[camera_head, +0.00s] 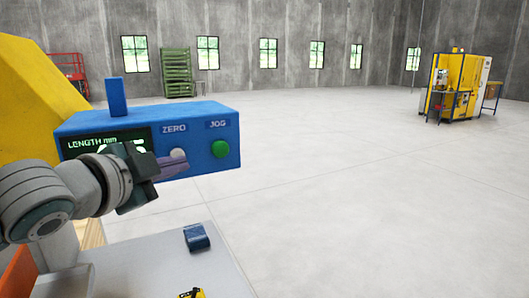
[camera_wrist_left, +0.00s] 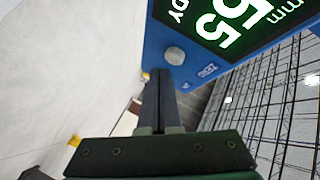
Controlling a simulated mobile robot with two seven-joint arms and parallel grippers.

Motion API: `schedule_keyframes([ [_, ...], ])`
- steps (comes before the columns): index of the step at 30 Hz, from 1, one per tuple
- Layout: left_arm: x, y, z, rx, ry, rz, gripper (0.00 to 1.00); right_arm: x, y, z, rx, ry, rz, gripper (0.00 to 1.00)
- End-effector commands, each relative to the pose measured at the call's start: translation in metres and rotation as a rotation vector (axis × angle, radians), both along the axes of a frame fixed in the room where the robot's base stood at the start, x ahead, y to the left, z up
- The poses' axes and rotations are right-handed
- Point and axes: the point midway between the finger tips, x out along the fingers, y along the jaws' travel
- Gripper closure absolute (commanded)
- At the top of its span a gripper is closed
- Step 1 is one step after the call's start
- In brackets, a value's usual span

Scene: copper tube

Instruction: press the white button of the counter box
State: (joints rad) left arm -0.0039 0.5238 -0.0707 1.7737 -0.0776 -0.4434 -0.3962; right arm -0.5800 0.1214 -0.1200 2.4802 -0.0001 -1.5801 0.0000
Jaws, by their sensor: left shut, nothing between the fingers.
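The blue counter box (camera_head: 200,133) is at the left of the head view, with a lit length display, a white button (camera_head: 178,153) under the word ZERO and a green button (camera_head: 221,149) under JOG. My left gripper (camera_head: 181,166) is shut and empty, its fingertips in front of the box just below the white button. In the left wrist view the shut fingers (camera_wrist_left: 158,82) point at the box, and the grey-white button (camera_wrist_left: 175,55) shows just past their tips. I cannot tell whether they touch it. My right gripper is out of view.
A pale table top (camera_head: 160,262) lies below the box, bearing a small dark blue block (camera_head: 197,237) and a yellow-and-black item (camera_head: 190,293). A large yellow body (camera_head: 35,85) stands behind at the left. Open floor lies to the right, with a yellow machine (camera_head: 457,85) far off.

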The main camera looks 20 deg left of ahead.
Motion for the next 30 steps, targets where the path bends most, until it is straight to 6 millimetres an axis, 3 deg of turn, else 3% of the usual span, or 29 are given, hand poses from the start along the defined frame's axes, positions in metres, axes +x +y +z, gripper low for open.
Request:
schedule_keyframes([
  [30, 0.0057, 0.0065, 0.0, 0.001, 0.0, 0.0, 1.0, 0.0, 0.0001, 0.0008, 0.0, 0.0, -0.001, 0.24],
])
